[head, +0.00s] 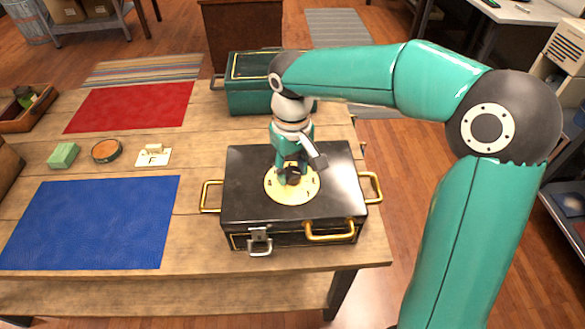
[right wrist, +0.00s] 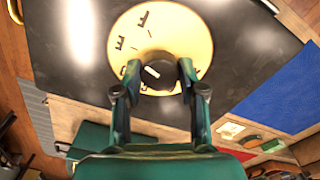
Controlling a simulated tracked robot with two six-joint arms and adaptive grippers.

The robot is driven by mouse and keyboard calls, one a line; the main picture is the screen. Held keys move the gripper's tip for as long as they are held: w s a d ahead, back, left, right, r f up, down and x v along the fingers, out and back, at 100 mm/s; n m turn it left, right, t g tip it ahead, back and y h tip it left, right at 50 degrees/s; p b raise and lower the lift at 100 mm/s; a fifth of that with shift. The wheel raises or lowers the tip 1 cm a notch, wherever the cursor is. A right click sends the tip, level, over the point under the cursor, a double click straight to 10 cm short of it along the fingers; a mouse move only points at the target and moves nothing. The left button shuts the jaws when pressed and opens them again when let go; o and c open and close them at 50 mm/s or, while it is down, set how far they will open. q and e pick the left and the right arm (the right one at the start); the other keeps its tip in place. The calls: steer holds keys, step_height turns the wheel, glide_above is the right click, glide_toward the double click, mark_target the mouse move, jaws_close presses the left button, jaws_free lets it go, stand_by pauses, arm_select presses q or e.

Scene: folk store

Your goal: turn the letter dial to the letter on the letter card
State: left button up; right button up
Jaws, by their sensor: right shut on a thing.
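The letter dial is a cream disc (head: 306,193) with dark letters on top of a black case (head: 245,180); the disc also fills the upper middle of the right wrist view (right wrist: 185,38). Its dark central knob (right wrist: 158,76) has a white mark. An F shows on the disc's upper part in that view; other letters are partly hidden by my fingers. My right gripper (head: 291,176) points down over the dial, and its fingers (right wrist: 158,72) are shut on the knob from both sides. The letter card (head: 153,156), a cream card reading F, stands on the table left of the case. My left gripper is not seen.
The case has brass side handles (head: 210,197) and a front latch (head: 260,240). A green box (head: 246,100) stands behind it. A blue mat (head: 90,222), red mat (head: 130,107), green block (head: 63,155) and round tin (head: 107,151) lie to the left.

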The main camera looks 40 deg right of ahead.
mark_target(292, 172)
steer(key=m, duration=0.5)
steer(key=shift+m, duration=0.4)
steer(key=o, duration=1.1)
steer(key=shift+o, duration=0.2)
steer(key=shift+r, duration=0.1)
step_height(292, 172, up, 12)
steer(key=shift+s+f, duration=0.1)
steer(key=shift+f, duration=0.1)
